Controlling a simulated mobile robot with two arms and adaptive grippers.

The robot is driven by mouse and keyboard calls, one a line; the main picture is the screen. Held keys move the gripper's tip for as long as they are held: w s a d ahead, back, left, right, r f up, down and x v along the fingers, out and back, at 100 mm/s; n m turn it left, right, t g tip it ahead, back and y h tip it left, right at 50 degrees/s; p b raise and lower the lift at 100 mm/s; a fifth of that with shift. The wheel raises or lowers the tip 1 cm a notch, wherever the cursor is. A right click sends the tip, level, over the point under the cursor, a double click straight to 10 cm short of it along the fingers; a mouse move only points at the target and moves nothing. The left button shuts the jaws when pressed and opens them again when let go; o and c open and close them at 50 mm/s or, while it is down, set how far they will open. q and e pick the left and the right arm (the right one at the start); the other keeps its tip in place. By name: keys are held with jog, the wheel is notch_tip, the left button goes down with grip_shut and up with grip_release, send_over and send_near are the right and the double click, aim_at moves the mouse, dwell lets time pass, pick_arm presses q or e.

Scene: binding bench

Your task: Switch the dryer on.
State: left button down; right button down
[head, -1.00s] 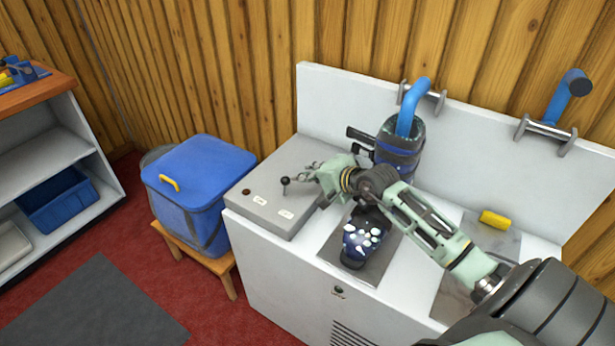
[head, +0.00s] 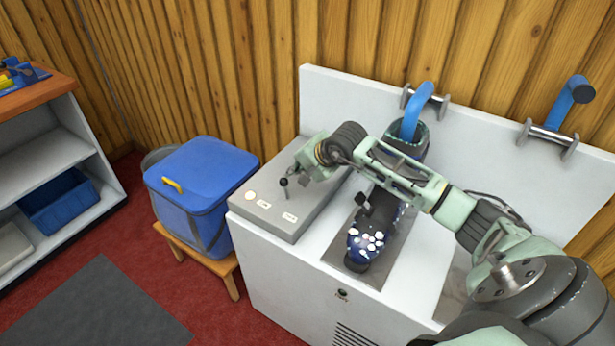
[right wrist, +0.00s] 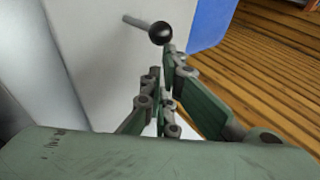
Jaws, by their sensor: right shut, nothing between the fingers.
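The dryer (head: 268,255) is a white cabinet with a grey control box (head: 320,206) on its top left. A short lever with a black knob (head: 284,182) stands on the box; the knob also shows in the right wrist view (right wrist: 160,33). A round lamp (head: 250,196) on the box is bright cream. My right gripper (head: 303,172) is just right of the lever, low over the box. In the right wrist view its fingers (right wrist: 166,98) are shut and empty, with the knob beyond their tips. My left gripper is not in view.
A dark blue boot with white spots (head: 368,243) is on the dryer, partly behind my right arm. Two blue tubes (head: 417,108) (head: 565,103) stand at the back panel. A blue-lidded bin (head: 203,172) on a wooden stool is left of the dryer.

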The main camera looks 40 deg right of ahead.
jog(key=shift+w+a+f, duration=0.15)
jog(key=shift+w+f, duration=0.05)
jog(key=shift+w, duration=0.05)
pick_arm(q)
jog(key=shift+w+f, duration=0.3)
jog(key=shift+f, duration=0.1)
pick_arm(e)
jog(key=shift+s+r, duration=0.15)
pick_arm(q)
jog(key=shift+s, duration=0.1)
pick_arm(e)
jog(key=shift+r, duration=0.1)
